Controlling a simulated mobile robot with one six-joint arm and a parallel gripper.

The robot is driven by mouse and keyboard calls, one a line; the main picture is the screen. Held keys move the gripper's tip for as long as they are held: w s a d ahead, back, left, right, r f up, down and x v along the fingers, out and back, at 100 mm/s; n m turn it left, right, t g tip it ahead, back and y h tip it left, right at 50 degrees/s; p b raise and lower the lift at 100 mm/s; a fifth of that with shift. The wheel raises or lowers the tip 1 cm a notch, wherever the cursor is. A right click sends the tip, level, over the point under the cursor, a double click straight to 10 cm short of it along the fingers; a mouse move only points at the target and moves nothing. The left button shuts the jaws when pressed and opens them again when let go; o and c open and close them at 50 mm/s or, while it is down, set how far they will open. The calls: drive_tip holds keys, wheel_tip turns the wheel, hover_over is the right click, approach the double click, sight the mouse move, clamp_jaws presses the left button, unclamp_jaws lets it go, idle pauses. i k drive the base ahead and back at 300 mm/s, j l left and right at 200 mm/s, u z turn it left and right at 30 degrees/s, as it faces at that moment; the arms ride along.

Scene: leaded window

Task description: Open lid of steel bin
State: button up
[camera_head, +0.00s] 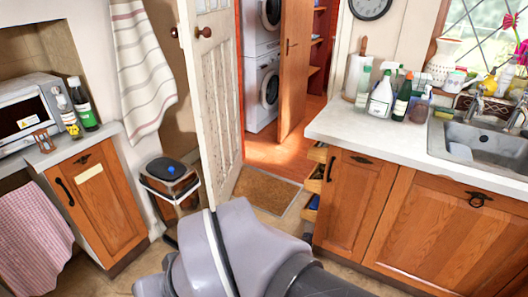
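The steel bin (174,201) stands on the floor at left centre, between the left-hand wooden cupboard and the open white door. Its body is shiny, with brown reflections. Its top (168,170) is dark with a pale rim, and a small blue spot shows there. I cannot tell whether the blue is on the lid or inside, nor clearly how the lid stands. A dark piece, perhaps a pedal, shows low at its front. My grey arm fills the bottom centre, in front and to the right of the bin. My gripper is not in view.
The open white door (214,85) stands right of the bin. A striped towel (140,65) hangs above it. At left are a wooden cupboard (97,205) and a microwave (28,115). At right, partly open drawers (314,180) jut from the sink counter. A doormat (265,190) lies in the doorway.

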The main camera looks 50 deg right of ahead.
sight(165, 168)
drive_tip(key=z, duration=0.65)
drive_tip(key=i+j, duration=0.25)
drive_tip(key=i, duration=0.3)
drive_tip(key=i+j+z, duration=0.15)
drive_tip(key=i+j, duration=0.15)
drive_tip(key=i, duration=0.2)
drive_tip(key=i+j, duration=0.35)
drive_tip(key=i, duration=0.15)
drive_tip(key=i+j+z, duration=0.15)
drive_tip(key=i+j, duration=0.15)
drive_tip(key=i, duration=0.2)
